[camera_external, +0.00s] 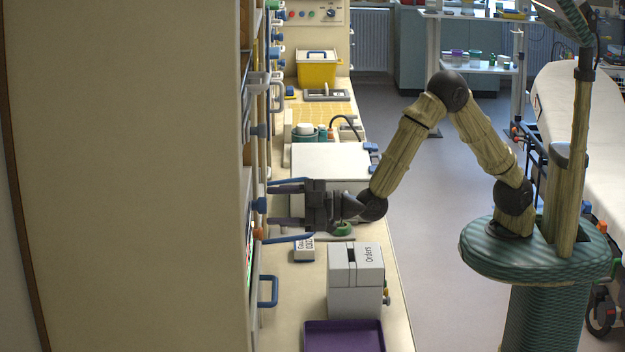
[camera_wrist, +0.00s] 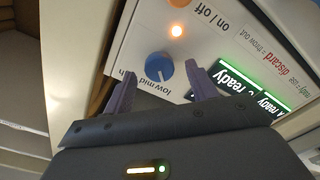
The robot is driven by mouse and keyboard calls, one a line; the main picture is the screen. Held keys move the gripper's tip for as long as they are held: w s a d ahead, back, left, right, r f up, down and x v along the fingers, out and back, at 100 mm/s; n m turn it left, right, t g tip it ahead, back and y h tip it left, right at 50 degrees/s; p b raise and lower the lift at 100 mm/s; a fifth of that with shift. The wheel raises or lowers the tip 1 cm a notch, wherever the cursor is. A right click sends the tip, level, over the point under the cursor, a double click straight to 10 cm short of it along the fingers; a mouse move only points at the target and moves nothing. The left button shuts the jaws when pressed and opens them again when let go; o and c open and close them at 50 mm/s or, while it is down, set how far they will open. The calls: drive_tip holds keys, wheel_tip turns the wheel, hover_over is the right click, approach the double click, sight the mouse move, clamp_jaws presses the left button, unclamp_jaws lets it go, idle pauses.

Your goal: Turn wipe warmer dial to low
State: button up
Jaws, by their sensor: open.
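The wipe warmer's blue dial (camera_wrist: 159,69) sits on a pale panel in the wrist view, above the printed words "low mid", with a further word partly hidden. A white mark on the dial faces the words; the exact setting is hard to tell. In the external view the dial (camera_external: 260,204) sticks out from the cabinet side at left. My gripper (camera_external: 270,204) is open, reaching left, one finger on each side of the dial. In the wrist view my gripper's purple fingers (camera_wrist: 162,76) flank the dial, with gaps visible; contact is not clear.
An orange knob (camera_wrist: 180,3) and glowing orange light (camera_wrist: 177,31) are near "on / off". A green-lit "ready" display (camera_wrist: 235,80) is beside the right finger. Below my arm are a white "Orders" box (camera_external: 355,285), purple tray (camera_external: 343,338) and small labelled box (camera_external: 304,252).

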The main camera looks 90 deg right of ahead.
drive_tip(key=s+b, duration=0.5)
drive_tip(key=s, duration=1.1)
drive_tip(key=shift+s, duration=0.1)
drive_tip(key=s+d+f+m+g, duration=0.2)
drive_tip(key=s+d+f+g, duration=0.1)
drive_tip(key=d+f+g, duration=0.1)
drive_tip(key=s+d+f+m+g, duration=0.2)
drive_tip(key=s+d+f+g, duration=0.1)
drive_tip(key=d+f+g, duration=0.1)
drive_tip(key=s+d+f+m+g, duration=0.2)
drive_tip(key=s+d+f+g, duration=0.1)
drive_tip(key=d+f, duration=0.3)
drive_tip(key=shift+s+d+f+g+y, duration=0.1)
drive_tip(key=shift+d+f+g+y, duration=0.15)
drive_tip(key=shift+f+g+y, duration=0.2)
drive_tip(key=s+d+f+m+g, duration=0.1)
drive_tip(key=s+d+m+g, duration=0.1)
drive_tip(key=s, duration=0.4)
drive_tip(key=shift+s+d+f+m+g+h, duration=0.35)
drive_tip(key=shift+d+g, duration=0.4)
drive_tip(key=shift+d, duration=0.5)
